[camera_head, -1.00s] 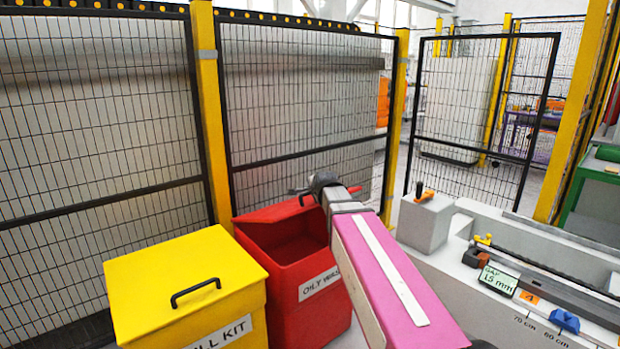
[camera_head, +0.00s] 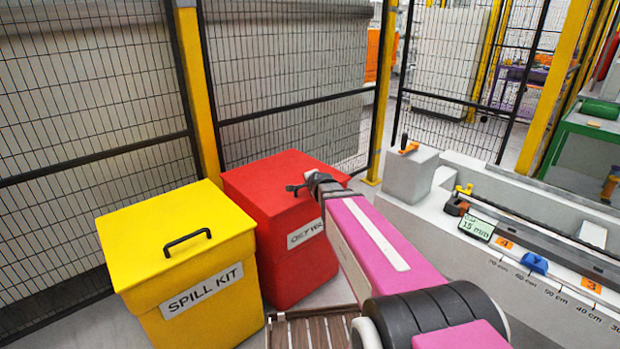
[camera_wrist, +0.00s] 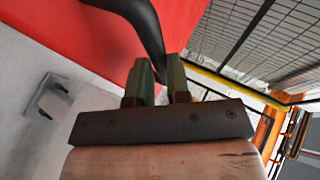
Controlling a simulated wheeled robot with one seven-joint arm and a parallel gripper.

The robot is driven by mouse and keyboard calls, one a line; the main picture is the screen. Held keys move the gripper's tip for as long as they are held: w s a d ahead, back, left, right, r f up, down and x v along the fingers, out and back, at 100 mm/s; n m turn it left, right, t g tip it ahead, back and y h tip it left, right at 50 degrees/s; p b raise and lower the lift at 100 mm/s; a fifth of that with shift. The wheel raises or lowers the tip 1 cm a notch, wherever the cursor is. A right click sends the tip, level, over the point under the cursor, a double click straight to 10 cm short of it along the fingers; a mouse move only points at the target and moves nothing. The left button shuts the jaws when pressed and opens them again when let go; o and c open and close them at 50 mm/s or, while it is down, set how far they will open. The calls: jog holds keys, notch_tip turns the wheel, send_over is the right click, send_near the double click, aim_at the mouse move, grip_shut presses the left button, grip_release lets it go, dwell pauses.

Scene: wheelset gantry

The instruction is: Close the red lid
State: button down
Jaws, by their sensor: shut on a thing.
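The red lid (camera_head: 275,170) lies over the top of the red bin (camera_head: 290,270), and no opening shows. The bin has a white label, partly hidden by my arm. My gripper (camera_head: 300,188) is over the near right part of the lid, at its black handle. In the wrist view, the fingers of my gripper (camera_wrist: 159,82) are shut on the dark curved handle (camera_wrist: 146,28), with the red lid (camera_wrist: 60,35) behind it. My arm hides the bin's right side. I cannot tell whether a small gap stays under the lid.
A yellow spill kit box (camera_head: 180,240) with a black handle stands close on the left. A mesh fence (camera_head: 290,90) runs behind the bins. A grey bench (camera_head: 480,235) with measuring gear is at the right. Some floor shows between bin and bench.

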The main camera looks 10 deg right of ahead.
jog(key=shift+s+d+f, duration=0.1)
jog(key=shift+s+f, duration=0.05)
jog(key=shift+f, duration=0.75)
jog(key=c, duration=1.1)
grip_release()
jog(key=v, duration=1.1)
jog(key=shift+r, duration=0.35)
jog(key=shift+f, duration=0.1)
